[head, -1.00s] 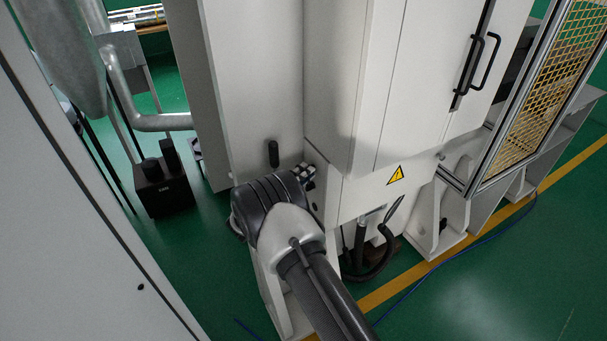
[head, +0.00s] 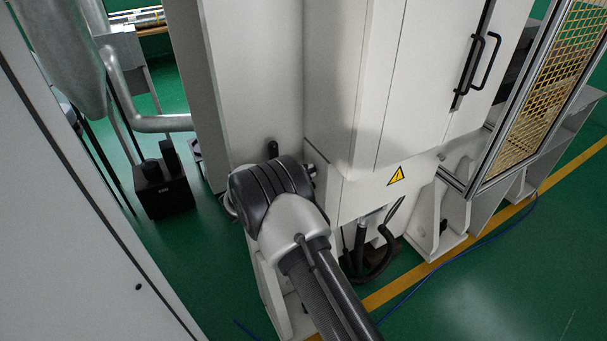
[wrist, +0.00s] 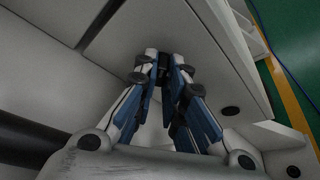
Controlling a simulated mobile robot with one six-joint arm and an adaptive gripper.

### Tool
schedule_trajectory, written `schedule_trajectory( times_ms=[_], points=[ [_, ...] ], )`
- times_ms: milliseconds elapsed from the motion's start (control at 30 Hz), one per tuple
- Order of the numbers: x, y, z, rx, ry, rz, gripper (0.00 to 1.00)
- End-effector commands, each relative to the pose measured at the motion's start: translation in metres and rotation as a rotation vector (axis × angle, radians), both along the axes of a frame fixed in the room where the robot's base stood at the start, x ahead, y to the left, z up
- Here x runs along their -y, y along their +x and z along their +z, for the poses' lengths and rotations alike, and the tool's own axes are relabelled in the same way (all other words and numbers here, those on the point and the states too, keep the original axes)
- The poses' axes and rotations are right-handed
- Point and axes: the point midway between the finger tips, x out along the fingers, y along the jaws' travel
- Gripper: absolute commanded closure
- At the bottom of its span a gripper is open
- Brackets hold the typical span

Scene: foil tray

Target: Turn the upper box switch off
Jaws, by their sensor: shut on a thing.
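In the wrist view my gripper (wrist: 165,68) has its blue-and-grey fingers close together against the pale machine. It is shut on a small dark part (wrist: 163,72) between the fingertips. The fingers mostly cover this part, so I cannot tell its shape or whether it is the upper box switch. In the head view my dark wrist joint stands at the corner of the white machine (head: 330,90) and hides the fingers. A black upright handle (head: 273,149) on the machine's panel shows just above the joint, its lower part covered.
A yellow warning triangle (head: 396,175) marks the machine's lower panel, with black hoses (head: 362,245) below it. A yellow mesh guard (head: 550,85) stands at the right. A black box (head: 162,192) stands on the green floor at the left.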

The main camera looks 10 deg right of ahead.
Motion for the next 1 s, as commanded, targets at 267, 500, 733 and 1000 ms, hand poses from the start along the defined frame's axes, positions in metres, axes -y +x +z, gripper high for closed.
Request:
schedule_trajectory(
  times_ms=[267,500,733,1000],
  points=[
    [-0.0008,0.0023,0.0027,-0.239,-0.076,0.0,1.0],
    [-0.0012,0.0033,0.0028,-0.406,-0.132,0.002,1.0],
    [-0.0014,0.0038,0.0031,-0.507,-0.165,0.001,1.0],
    [-0.0013,0.0039,0.0027,-0.555,-0.18,0.001,1.0]
  ],
)
